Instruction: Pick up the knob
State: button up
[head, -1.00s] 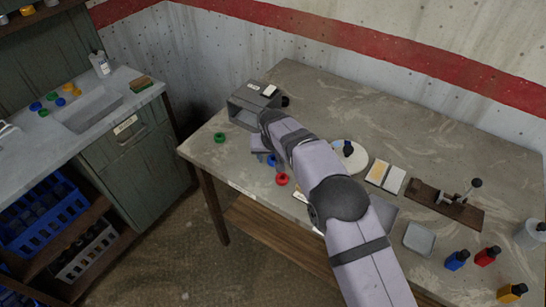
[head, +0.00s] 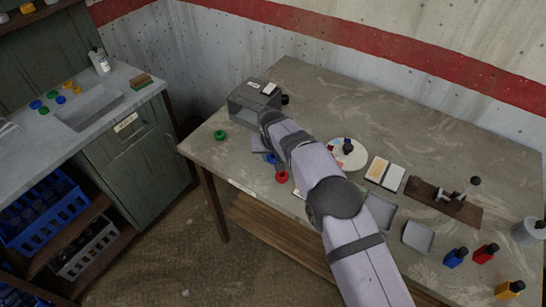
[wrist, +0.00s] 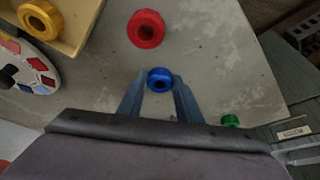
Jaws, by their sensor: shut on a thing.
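A blue ring-shaped knob (wrist: 160,79) sits between the two fingertips of my gripper (wrist: 160,85) in the wrist view. My gripper is shut on it, one finger on each side. In the head view the blue knob (head: 270,158) shows small beside my gripper, near the table's front left. I cannot tell whether it touches the tabletop. A red knob (wrist: 146,28) lies close by and also shows in the head view (head: 282,177). A green knob (head: 220,135) lies toward the table's left corner. A yellow knob (wrist: 40,20) lies in a tan tray (wrist: 82,30).
A grey box (head: 243,105) stands behind my gripper. A disc with coloured patches (head: 355,160) lies right of my arm. Farther right are a brown board with a lever (head: 425,196), a grey tray (head: 418,238) and several small bottles (head: 456,258). The back right tabletop is clear.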

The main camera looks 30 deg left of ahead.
aim_at(273, 159)
notch_tip(273, 159, up, 10)
jog(key=b, duration=0.2)
jog(key=shift+b, duration=0.4)
